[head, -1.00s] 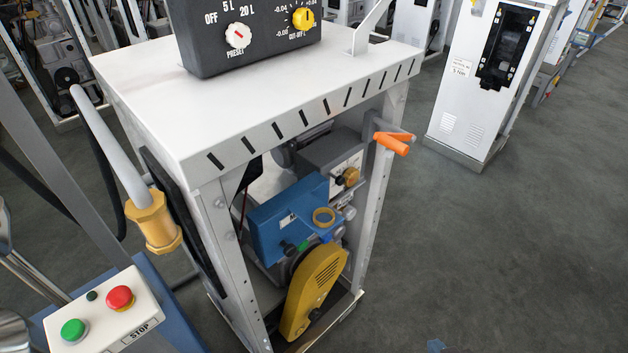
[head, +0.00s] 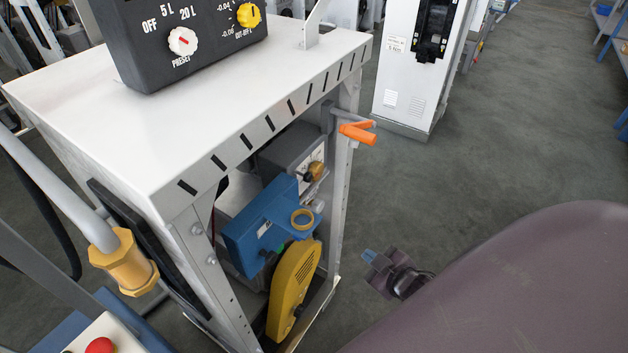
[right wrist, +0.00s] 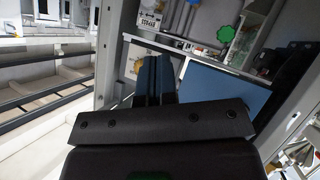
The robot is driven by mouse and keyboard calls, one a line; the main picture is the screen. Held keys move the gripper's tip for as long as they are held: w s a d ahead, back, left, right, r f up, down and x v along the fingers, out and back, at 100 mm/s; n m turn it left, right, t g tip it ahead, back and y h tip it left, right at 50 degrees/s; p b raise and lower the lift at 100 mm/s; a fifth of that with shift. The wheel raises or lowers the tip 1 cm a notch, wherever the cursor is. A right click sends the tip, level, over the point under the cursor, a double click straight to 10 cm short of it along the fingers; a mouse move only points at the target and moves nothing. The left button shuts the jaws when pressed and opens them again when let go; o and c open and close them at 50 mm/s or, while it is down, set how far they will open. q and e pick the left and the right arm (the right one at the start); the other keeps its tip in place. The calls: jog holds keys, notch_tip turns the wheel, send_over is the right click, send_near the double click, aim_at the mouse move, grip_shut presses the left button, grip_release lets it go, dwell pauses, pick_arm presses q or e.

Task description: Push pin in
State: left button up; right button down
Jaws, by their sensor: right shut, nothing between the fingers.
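I cannot pick out the pin with certainty. A small green part (head: 279,246) shows on the blue pump housing (head: 250,235) inside the open white dispenser frame (head: 85,75), beside a yellow belt guard (head: 293,285). My right gripper (head: 369,257) is outside the frame, to the right of the belt guard and apart from it. It is shut and empty. In the right wrist view its shut fingers (right wrist: 153,75) point toward a blue panel (right wrist: 218,90) and a green round part (right wrist: 227,34). My left gripper is not in view.
An orange handle (head: 357,132) sticks out from the frame's right post. A yellow-ended nozzle (head: 125,262) hangs at its left. A black box with dials (head: 170,40) stands on top. Open grey floor (head: 470,160) lies to the right; a white cabinet (head: 408,75) stands behind.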

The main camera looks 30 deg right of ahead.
pick_arm(q)
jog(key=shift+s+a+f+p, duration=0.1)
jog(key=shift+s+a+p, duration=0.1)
jog(key=shift+p, duration=0.1)
pick_arm(e)
jog(key=w+d+r+m+t+y, duration=0.1)
jog(key=r+m+y, duration=0.3)
jog(key=m, duration=1.4)
jog(key=w+d+r+m+t+y, duration=0.1)
jog(key=w+r+m+t+y, duration=0.2)
jog(key=m, duration=1.5)
notch_tip(320, 180, up, 5)
jog(key=shift+d+f+y, duration=0.1)
jog(key=shift+d+y, duration=0.2)
jog(key=shift+y, duration=0.1)
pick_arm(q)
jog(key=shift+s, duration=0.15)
pick_arm(e)
jog(key=shift+w, duration=0.15)
